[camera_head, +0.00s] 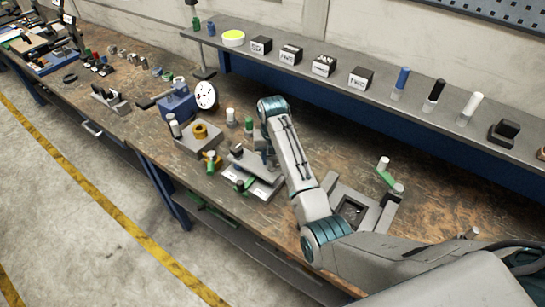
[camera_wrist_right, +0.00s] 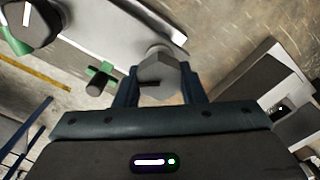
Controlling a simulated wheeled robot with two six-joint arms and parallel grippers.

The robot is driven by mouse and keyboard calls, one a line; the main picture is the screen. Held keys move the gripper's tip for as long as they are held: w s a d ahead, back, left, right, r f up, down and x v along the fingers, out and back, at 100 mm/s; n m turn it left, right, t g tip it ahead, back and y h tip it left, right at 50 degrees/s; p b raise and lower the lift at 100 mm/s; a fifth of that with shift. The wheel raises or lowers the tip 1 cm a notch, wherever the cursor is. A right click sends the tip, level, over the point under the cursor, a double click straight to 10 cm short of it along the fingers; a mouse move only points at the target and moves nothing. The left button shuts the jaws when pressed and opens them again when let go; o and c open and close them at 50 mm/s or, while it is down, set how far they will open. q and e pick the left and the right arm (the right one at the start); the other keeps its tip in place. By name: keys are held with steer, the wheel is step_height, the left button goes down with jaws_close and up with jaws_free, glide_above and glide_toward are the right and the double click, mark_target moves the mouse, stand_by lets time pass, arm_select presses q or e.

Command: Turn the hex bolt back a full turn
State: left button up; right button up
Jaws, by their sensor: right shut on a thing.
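The grey hex bolt (camera_wrist_right: 160,74) sits between the two dark fingers of my right gripper (camera_wrist_right: 160,88) in the right wrist view. The fingers are shut on its head, one on each side. In the head view my right gripper (camera_head: 270,160) points down at the light grey plate fixture (camera_head: 258,166) on the bench. My arm largely hides the bolt there. My left gripper is not in view.
The brown workbench (camera_head: 450,225) carries a grey square-holed block (camera_head: 352,211) right of my arm. A white round dial (camera_head: 206,95) on a blue stand and a block with a yellow ring (camera_head: 200,131) stand to the left. A shelf (camera_head: 300,72) with labelled boxes runs behind.

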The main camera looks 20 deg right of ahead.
steer(key=shift+f+n, duration=0.1)
steer(key=shift+n, duration=0.2)
steer(key=o, duration=0.9)
steer(key=shift+o, duration=0.4)
steer(key=shift+w, duration=0.2)
